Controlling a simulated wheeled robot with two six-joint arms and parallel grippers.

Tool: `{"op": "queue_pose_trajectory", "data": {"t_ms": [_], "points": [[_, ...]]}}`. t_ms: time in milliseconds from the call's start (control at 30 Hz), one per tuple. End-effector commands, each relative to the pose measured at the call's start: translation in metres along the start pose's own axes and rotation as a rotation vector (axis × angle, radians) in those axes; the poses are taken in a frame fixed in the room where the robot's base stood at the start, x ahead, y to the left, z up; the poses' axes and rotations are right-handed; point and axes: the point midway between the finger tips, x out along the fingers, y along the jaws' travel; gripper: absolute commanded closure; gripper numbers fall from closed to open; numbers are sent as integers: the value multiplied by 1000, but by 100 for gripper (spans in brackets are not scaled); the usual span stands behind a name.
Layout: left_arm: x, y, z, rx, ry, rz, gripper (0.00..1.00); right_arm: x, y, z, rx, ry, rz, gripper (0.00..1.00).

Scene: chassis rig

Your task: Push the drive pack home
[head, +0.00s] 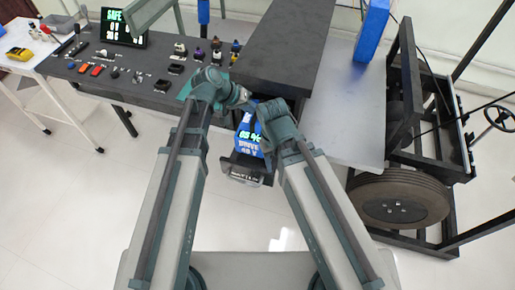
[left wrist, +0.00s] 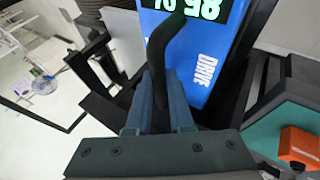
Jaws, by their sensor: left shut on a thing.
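The blue drive pack (head: 246,141) stands at the front of a dark bay under the black bench, its screen reading about 85 % above the words DRIVE 48 V. A dark open flap or tray (head: 245,170) is just below it. In the left wrist view the pack's blue face (left wrist: 206,65) fills the upper middle. My left gripper (head: 240,97) is at the pack's top, shut on what looks like its dark curved handle (left wrist: 160,55). My right gripper (head: 262,108) is close beside the pack's upper right; its fingers are too hidden to tell their state.
The black bench (head: 285,45) rises behind the pack. A control panel with switches (head: 140,75) and a green SAFE display (head: 115,27) lies left. A wheeled chassis with a tyre (head: 400,200) stands right. A white side table is at far left. The front floor is clear.

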Motion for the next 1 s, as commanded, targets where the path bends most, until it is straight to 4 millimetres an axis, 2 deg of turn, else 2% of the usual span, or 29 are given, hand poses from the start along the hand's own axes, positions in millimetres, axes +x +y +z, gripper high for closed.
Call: {"op": "queue_pose_trajectory", "data": {"t_ms": [267, 600, 700, 1000], "points": [[8, -5, 3, -1, 2, 3, 100, 11, -1, 0, 0, 0, 0, 50], [42, -30, 17, -1, 1, 3, 100, 54, -5, -3, 0, 0, 0, 50], [48, -34, 19, -1, 1, 3, 100, 62, -6, -4, -1, 0, 0, 50], [50, -36, 20, -1, 2, 3, 100, 65, -6, -4, -1, 0, 0, 50]]}}
